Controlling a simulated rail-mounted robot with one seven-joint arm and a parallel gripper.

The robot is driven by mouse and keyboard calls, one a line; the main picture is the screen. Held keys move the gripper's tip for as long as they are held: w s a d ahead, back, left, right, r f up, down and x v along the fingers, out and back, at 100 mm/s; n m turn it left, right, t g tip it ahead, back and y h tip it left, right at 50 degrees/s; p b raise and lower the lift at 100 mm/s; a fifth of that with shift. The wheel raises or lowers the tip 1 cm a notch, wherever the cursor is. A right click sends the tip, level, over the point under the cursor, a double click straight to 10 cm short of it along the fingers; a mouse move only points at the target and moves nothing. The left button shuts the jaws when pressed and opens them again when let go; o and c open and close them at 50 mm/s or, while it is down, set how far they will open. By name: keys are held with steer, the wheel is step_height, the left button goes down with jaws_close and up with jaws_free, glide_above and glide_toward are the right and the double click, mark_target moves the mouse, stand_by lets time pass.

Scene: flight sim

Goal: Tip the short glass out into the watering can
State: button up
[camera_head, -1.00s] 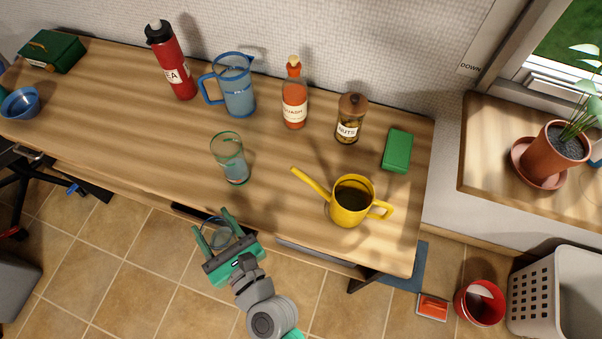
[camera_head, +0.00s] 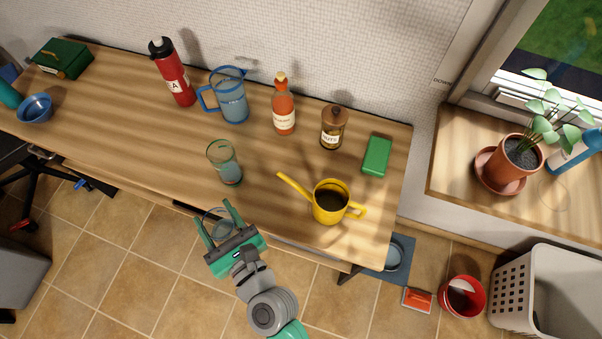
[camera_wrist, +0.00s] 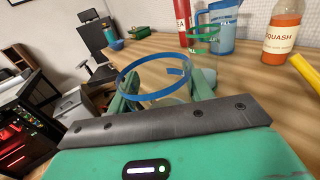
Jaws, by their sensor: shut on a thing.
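My gripper (camera_head: 215,213) is shut on a clear short glass with a blue rim (camera_head: 218,227), just off the table's front edge. In the wrist view, the glass's blue rim (camera_wrist: 153,94) shows between the fingers, its opening facing up. What it contains is hard to make out. The yellow watering can (camera_head: 329,203) stands upright on the table near the front right, to the right of my gripper. Its spout (camera_head: 294,185) points left and its handle right. Its inside looks dark.
A tall green-rimmed glass (camera_head: 225,163) stands just beyond my gripper. A blue jug (camera_head: 233,103), a squash bottle (camera_head: 283,112), a nuts jar (camera_head: 332,130) and a red bottle (camera_head: 174,80) stand behind. A green block (camera_head: 376,155) lies behind the can. The table between glass and can is clear.

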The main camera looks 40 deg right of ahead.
step_height(320, 180, up, 5)
steer(key=p, duration=0.3)
